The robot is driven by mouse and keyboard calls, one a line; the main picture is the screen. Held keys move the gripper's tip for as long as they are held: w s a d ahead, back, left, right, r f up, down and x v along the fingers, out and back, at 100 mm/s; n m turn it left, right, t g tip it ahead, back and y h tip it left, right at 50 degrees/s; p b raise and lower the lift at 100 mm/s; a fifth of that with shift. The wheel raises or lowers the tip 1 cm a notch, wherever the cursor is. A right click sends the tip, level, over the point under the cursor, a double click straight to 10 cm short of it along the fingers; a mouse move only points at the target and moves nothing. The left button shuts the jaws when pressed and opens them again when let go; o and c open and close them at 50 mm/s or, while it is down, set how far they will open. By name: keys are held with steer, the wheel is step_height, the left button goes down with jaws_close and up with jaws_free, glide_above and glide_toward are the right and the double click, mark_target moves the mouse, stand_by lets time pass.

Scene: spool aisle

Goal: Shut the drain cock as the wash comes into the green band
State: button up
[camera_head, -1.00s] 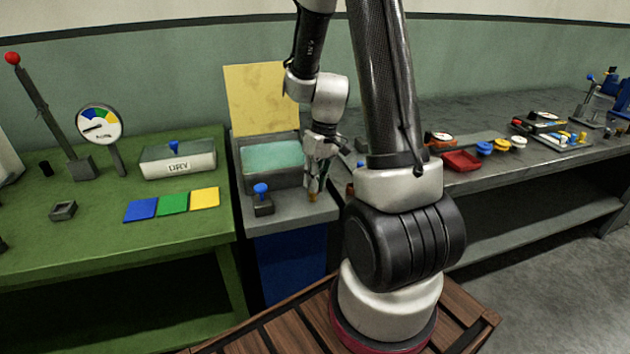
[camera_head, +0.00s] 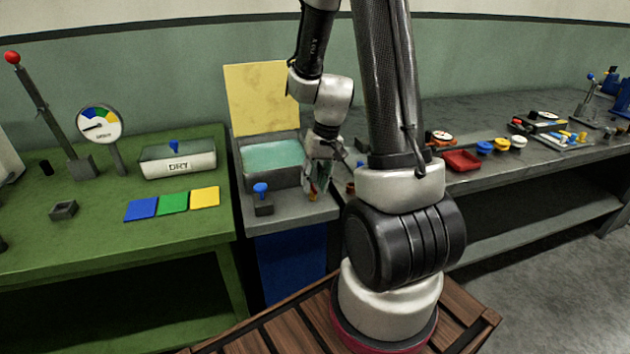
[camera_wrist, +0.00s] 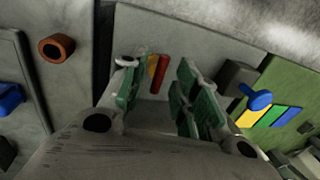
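My gripper (camera_head: 319,186) hangs over the front right of the grey wash stand. In the wrist view its green-padded fingers (camera_wrist: 158,98) are apart, with nothing held between them. A small red and yellow piece (camera_wrist: 157,72) shows beyond the fingertips; I cannot tell whether it is the drain cock. A blue-knobbed black block (camera_head: 262,198) stands left of my gripper and also shows in the wrist view (camera_wrist: 257,98). The tank's teal wash (camera_head: 272,156) lies behind. The round gauge (camera_head: 98,124) has blue, green and yellow bands; its needle points left, apparently below the blue.
A yellow panel (camera_head: 262,98) rises behind the tank. The green bench (camera_head: 60,245) at left bears a red-knobbed lever (camera_head: 40,105), a DRY box (camera_head: 178,162) and blue, green and yellow squares (camera_head: 173,202). A grey bench with a red tray (camera_head: 461,161) is at right.

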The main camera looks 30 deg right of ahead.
step_height(320, 180, up, 12)
steer(key=d, duration=0.2)
steer(key=shift+s+f, duration=0.15)
steer(key=shift+s, duration=0.2)
steer(key=shift+d, duration=0.1)
stand_by(0.4)
steer(key=s+a+r+n+t+h, duration=0.1)
steer(key=s+a+r+t, duration=0.1)
steer(key=s+r, duration=0.3)
steer(key=s+a+r+n+t+h, duration=0.1)
steer(key=s+a+r+n, duration=0.1)
steer(key=s+r, duration=0.4)
steer(key=shift+s+a+r+t, duration=0.35)
steer(key=shift+s+a, duration=0.5)
steer(key=shift+s, duration=1.5)
